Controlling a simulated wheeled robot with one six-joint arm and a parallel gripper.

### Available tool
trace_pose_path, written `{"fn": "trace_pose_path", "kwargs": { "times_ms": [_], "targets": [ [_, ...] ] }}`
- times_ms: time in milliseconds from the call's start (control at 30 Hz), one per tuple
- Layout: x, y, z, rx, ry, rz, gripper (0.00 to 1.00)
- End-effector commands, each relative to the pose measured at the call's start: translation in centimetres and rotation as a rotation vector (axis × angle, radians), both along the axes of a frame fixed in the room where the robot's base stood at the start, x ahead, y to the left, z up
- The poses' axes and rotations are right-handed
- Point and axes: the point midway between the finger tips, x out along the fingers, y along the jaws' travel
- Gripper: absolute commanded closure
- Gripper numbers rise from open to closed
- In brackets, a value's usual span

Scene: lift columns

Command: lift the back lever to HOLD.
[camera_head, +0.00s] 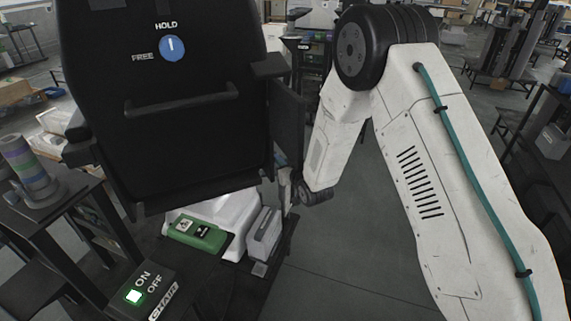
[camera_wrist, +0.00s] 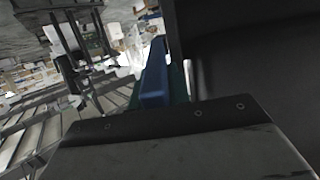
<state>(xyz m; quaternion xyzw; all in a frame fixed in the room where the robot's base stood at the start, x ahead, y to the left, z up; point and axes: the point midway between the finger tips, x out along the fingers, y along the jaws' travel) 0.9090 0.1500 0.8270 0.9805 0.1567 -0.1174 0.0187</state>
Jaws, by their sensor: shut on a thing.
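The black chair back (camera_head: 185,85) fills the left of the head view. On it a round blue dial (camera_head: 172,48) has a white mark that points up toward the word HOLD; FREE is at its lower left. My gripper (camera_wrist: 170,112) shows as a dark bolted plate in the wrist view. It is shut on a blue bar (camera_wrist: 155,75), which I take for the back lever; where the jaws meet it is mostly hidden. In the head view my wrist is low at the chair's right side, and the lever is hidden there.
A black handle bar (camera_head: 182,100) crosses the chair back. A black box (camera_head: 142,288) has a lit green button beside ON. A green pendant (camera_head: 196,232) lies on the white base. A dark panel (camera_wrist: 245,60) stands close right in the wrist view. The floor at right is partly clear.

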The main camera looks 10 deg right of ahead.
Motion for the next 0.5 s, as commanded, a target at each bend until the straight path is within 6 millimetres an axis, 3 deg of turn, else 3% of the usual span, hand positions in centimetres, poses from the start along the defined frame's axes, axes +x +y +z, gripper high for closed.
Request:
{"fn": "trace_pose_path", "kwargs": {
  "times_ms": [200,233,300,500],
  "targets": [
    [0.29,0.14,0.47,0.003,-0.012,0.001,1.00],
    [0.28,0.13,0.47,0.003,-0.012,0.001,0.76],
    [0.23,0.12,0.39,0.002,-0.010,0.001,0.60],
    [0.13,0.02,0.19,0.002,-0.005,0.000,0.60]
  ]
}}
